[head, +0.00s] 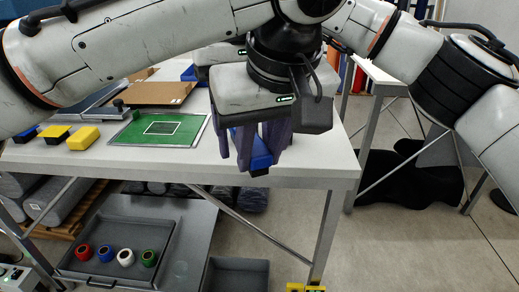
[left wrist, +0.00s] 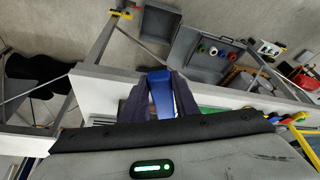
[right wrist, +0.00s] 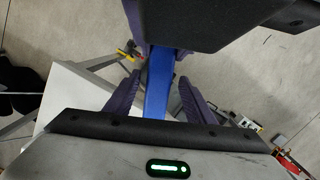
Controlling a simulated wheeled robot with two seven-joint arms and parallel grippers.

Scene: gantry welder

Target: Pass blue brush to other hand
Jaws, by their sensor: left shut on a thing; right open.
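The blue brush (head: 260,150) is held up in front of the table's front edge, with its dark end pointing down. My left gripper (head: 262,160) is shut on it; in the left wrist view the blue brush (left wrist: 161,92) sits between the dark purple fingers. My right gripper (right wrist: 158,82) is open, its fingers on either side of the blue handle (right wrist: 157,85) with gaps showing. In the head view the right gripper is mostly hidden behind the left one.
The white table (head: 318,160) holds a green board (head: 160,130), yellow blocks (head: 83,138) and a brown cardboard sheet (head: 155,92). Below, a grey tray (head: 165,235) holds several coloured rings. A grey bin (head: 238,275) stands beside it. Open floor lies to the right.

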